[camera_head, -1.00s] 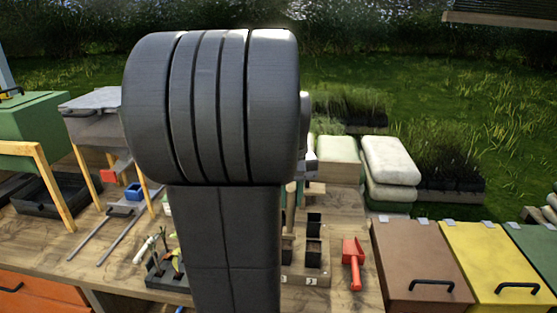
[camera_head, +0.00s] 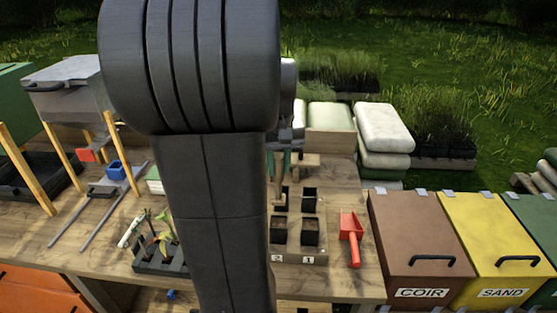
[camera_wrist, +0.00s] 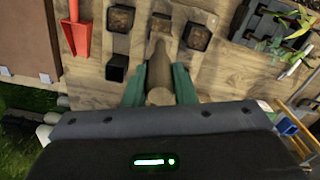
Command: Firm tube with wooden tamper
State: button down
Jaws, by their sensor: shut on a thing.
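My gripper (camera_wrist: 158,88) is shut on the wooden tamper (camera_wrist: 159,72), its green fingers on either side of the handle. In the head view my arm hides most of the gripper, and part of the tamper (camera_head: 277,186) shows at the arm's right edge. The tamper points down at the back-left dark square tube (camera_wrist: 161,21); I cannot tell how deep its tip is. Other tubes stand in the wooden rack (camera_head: 294,251): front left (camera_head: 279,230), front right (camera_head: 310,233) and back right (camera_head: 310,195). Labels 2 and 1 mark the rack's front.
A red scoop (camera_head: 350,235) lies right of the rack. A tray of seedlings (camera_head: 160,255) is to the left. A wooden piece (camera_head: 306,161) stands behind the rack. Brown COIR (camera_head: 420,245) and yellow SAND (camera_head: 495,240) bins line the right. Bare bench shows around the rack.

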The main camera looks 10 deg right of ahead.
jog(key=b, duration=0.3)
send_over(279, 198)
jog(key=shift+w+f, duration=0.2)
jog(key=shift+f, duration=1.05)
jog(key=shift+w+f, duration=0.2)
jog(key=shift+f, duration=1.5)
jog(key=shift+f+b, duration=0.4)
jog(key=shift+b, duration=0.05)
jog(key=shift+f, duration=0.35)
jog(key=shift+f+b, duration=0.6)
jog(key=shift+f, duration=0.15)
jog(key=shift+s+f, duration=0.1)
jog(key=shift+f, duration=0.6)
dwell(1.0)
